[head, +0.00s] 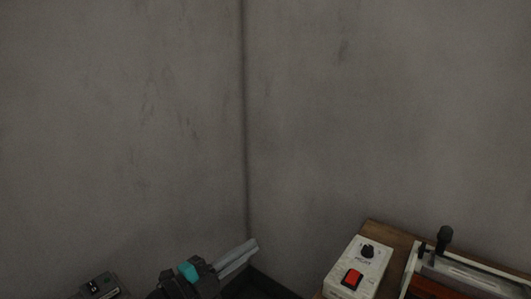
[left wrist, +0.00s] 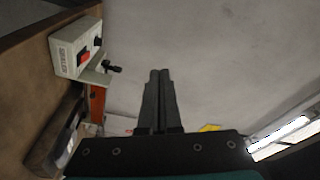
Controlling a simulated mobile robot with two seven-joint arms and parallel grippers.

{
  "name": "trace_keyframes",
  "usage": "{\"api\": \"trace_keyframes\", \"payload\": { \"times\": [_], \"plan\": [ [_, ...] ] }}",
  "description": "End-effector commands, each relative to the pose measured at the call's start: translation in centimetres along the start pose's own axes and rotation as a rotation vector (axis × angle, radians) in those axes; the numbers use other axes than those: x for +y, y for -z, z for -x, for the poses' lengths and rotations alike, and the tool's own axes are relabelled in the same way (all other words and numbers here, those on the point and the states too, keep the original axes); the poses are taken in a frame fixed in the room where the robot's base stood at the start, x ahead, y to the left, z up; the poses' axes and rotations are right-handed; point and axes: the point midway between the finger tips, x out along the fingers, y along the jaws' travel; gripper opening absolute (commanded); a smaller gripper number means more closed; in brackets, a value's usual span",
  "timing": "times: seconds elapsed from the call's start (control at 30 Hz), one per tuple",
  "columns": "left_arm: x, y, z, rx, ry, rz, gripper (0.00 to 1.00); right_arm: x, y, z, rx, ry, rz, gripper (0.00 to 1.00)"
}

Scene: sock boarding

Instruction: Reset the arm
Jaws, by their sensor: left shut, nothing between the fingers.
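My left gripper (head: 240,256) shows at the bottom of the head view, with grey fingers and a teal part. Its fingers point up and to the right, toward the wall corner. In the left wrist view my left gripper (left wrist: 160,75) has its two dark fingers together, with nothing between them. It is apart from the control box and bench. My right gripper is in neither view.
A white control box (head: 347,281) with a red switch and black knob sits on a wooden bench (head: 385,239) at the lower right. A device with a black-knobbed lever (head: 444,237) stands beside it. Bare grey walls (head: 120,120) meet in a corner behind.

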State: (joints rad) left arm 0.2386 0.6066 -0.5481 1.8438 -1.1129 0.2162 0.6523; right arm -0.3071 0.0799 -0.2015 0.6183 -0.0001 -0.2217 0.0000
Motion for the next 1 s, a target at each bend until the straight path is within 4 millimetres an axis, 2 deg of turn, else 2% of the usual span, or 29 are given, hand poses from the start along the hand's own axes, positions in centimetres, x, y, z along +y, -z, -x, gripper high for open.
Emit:
{"api": "trace_keyframes", "payload": {
  "times": [0.1, 0.2, 0.27, 0.37, 0.5, 0.63, 0.8, 1.0],
  "plan": [
    [-1.8, -0.8, 1.1, -0.140, 0.181, 0.146, 0.00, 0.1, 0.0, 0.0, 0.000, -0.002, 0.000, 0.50],
    [-2.4, -2.5, 3.0, -0.291, 0.295, 0.273, 0.00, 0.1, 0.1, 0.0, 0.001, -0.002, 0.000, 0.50],
    [-2.2, -3.7, 4.6, -0.395, 0.345, 0.352, 0.00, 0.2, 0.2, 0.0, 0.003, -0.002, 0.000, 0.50],
    [-0.8, -5.6, 7.5, -0.577, 0.394, 0.487, 0.00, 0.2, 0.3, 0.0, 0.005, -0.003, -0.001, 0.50],
    [3.2, -7.3, 12.3, -0.843, 0.389, 0.679, 0.00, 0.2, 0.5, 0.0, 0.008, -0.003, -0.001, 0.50],
    [8.1, -7.1, 17.1, -1.082, 0.310, 0.854, 0.00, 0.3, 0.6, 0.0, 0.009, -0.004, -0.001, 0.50],
    [13.9, -4.5, 22.2, -1.317, 0.142, 1.040, 0.00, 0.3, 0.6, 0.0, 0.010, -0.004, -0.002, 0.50],
    [18.3, -0.2, 26.4, -1.480, -0.062, 1.191, 0.00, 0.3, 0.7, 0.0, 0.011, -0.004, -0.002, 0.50]
  ]
}}
